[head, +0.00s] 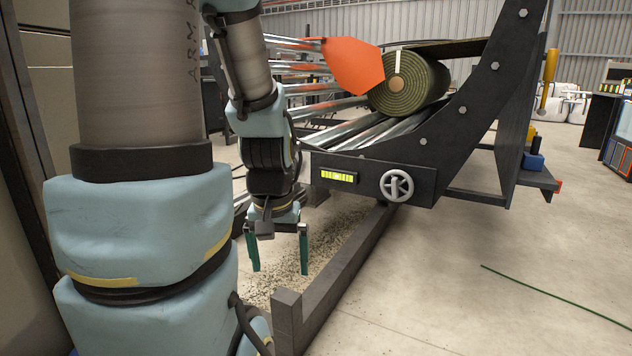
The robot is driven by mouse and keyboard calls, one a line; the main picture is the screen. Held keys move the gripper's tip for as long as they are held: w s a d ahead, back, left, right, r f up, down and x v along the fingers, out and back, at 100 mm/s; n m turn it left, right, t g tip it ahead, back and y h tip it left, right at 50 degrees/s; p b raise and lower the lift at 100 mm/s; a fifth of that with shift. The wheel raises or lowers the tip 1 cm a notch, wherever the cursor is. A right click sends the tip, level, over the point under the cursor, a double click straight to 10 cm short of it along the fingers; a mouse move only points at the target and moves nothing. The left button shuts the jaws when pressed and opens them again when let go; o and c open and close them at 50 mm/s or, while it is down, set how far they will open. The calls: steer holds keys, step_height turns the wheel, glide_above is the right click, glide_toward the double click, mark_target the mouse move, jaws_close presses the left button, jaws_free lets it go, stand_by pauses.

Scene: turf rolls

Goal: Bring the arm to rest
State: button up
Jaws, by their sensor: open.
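My gripper (279,268) hangs at the end of my arm (262,90), pointing down. Its two green fingers are apart, with nothing between them. It is in front of and to the left of the black roll stand, above a floor patch strewn with dark crumbs. My arm covers part of the stand's left side. A green turf roll (425,82) with a pale core and a white band lies on the shiny rollers (345,132) of the stand, apart from my gripper.
The black stand side plate (452,135) carries a handwheel (397,185) and a level (338,176). An orange plate (352,66) stands beside the roll. A dark floor beam (335,270) runs just right of my gripper. A thin green strip (555,296) lies on otherwise clear floor at right.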

step_height(320, 180, up, 37)
steer(key=p, duration=3.5)
steer(key=shift+w+f, duration=0.1)
